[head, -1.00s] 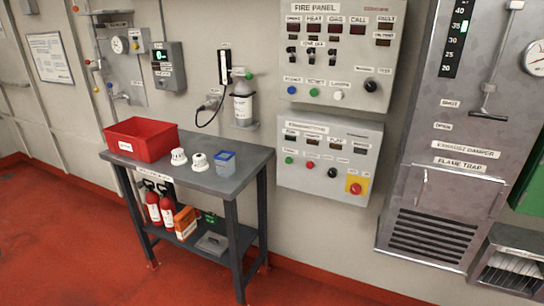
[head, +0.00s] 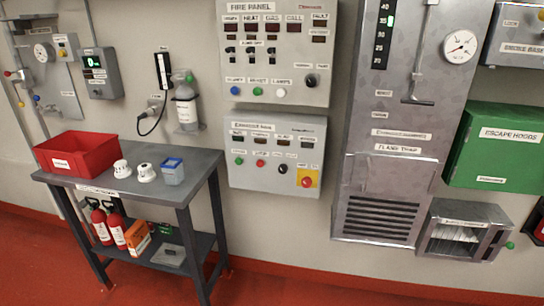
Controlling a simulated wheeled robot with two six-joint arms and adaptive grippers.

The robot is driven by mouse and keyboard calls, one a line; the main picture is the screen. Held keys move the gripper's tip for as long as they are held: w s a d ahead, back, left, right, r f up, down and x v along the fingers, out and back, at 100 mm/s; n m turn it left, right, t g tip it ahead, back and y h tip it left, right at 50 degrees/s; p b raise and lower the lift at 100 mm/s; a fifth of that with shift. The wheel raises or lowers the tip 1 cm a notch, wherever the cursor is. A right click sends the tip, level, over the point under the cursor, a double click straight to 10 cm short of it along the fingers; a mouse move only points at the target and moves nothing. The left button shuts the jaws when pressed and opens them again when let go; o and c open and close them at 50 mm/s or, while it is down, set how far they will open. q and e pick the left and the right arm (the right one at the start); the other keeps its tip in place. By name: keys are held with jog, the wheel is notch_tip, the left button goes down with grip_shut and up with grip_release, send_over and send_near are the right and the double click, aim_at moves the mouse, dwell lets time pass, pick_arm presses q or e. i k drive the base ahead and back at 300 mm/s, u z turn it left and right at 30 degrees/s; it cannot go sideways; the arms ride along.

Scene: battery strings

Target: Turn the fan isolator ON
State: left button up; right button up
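I cannot pick out a switch labelled as the fan isolator; many labels are too small or blurred to read. The grey fire panel (head: 274,54) hangs on the wall with displays, toggles, coloured buttons and a black knob (head: 310,80). Below it, a second grey panel (head: 277,155) has small displays, buttons, a black knob (head: 283,169) and a red button on a yellow plate (head: 307,181). A tall metal unit (head: 393,120) to the right carries a lever (head: 421,60), a gauge (head: 460,46) and a label reading flame trap. Neither of my grippers is in view.
A green escape hoods box (head: 494,145) is at right. Red floor in front looks clear.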

aim_at(307, 182)
jog(key=k, duration=0.5)
jog(key=z, duration=0.5)
jog(key=i, duration=0.65)
jog(key=z, duration=0.55)
jog(key=i, duration=1)
